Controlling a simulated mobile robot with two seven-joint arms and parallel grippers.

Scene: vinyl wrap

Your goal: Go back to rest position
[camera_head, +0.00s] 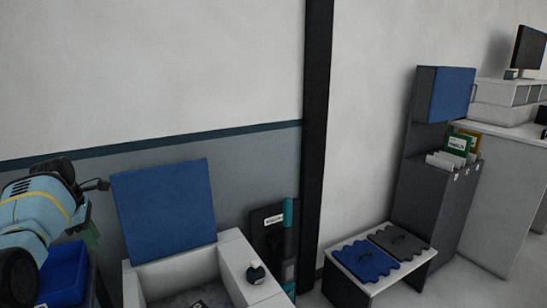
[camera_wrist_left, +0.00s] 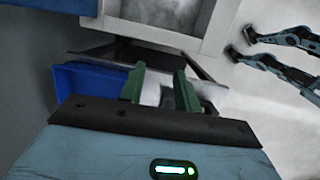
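My left gripper's green fingers (camera_wrist_left: 160,76) stand apart with a gap between them in the left wrist view. A pale surface shows through the gap and continues past the right finger, so nothing appears held. In the head view my left arm comes in at the left edge, and the green fingers (camera_head: 91,237) hang above and beside a blue bin (camera_head: 64,275). The blue bin also shows in the wrist view (camera_wrist_left: 80,84), left of the fingers.
A white open-topped box (camera_head: 235,262) with a raised blue lid (camera_head: 163,210) stands just right of the left gripper. A low bench (camera_head: 374,286) and a grey cabinet (camera_head: 437,205) stand farther right.

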